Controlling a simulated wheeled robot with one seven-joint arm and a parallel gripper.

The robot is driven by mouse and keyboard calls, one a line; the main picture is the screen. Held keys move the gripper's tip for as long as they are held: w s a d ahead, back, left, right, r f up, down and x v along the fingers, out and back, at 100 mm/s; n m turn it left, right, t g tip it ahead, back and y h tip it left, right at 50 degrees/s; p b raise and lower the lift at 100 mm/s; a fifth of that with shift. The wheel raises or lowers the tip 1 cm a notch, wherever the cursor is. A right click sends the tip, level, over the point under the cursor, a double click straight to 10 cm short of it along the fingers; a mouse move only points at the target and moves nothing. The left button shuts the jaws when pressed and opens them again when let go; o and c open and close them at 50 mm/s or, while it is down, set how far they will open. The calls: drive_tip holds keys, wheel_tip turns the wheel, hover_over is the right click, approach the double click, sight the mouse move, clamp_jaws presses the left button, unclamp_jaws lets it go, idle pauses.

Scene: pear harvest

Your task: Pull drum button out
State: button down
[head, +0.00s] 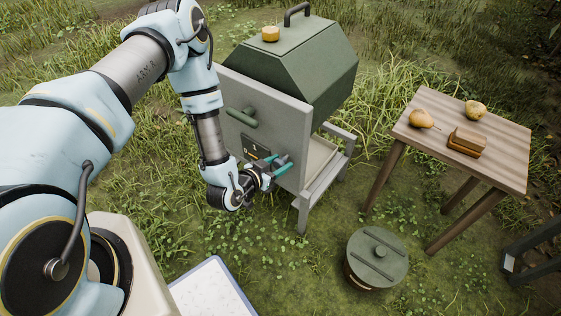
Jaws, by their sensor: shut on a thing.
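The machine has a dark green faceted drum (310,75) with a handle and an orange knob on top. A flat grey front panel (285,115) carries a green knob (242,118) and a small dark label plate (256,146). My gripper (279,165) is at the lower right part of this panel, its teal fingers closed around a small grey button (282,159) that stands out from the panel. The fingers hide most of the button, so how far it sticks out is hard to tell.
A wooden table (500,155) at right holds two pears (422,118) (476,109) and a brown block (467,142). A dark frame (535,250) is at the right edge.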

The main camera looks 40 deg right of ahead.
drive_tip(key=shift+s+a, duration=0.2)
drive_tip(key=shift+a, duration=0.5)
drive_tip(key=shift+s+a, duration=0.2)
drive_tip(key=shift+a, duration=0.5)
drive_tip(key=shift+c, duration=1.5)
unclamp_jaws()
drive_tip(key=shift+a, duration=0.1)
approach(277, 167)
drive_tip(key=v, duration=0.3)
drive_tip(key=shift+r, duration=0.1)
drive_tip(key=shift+w, duration=0.15)
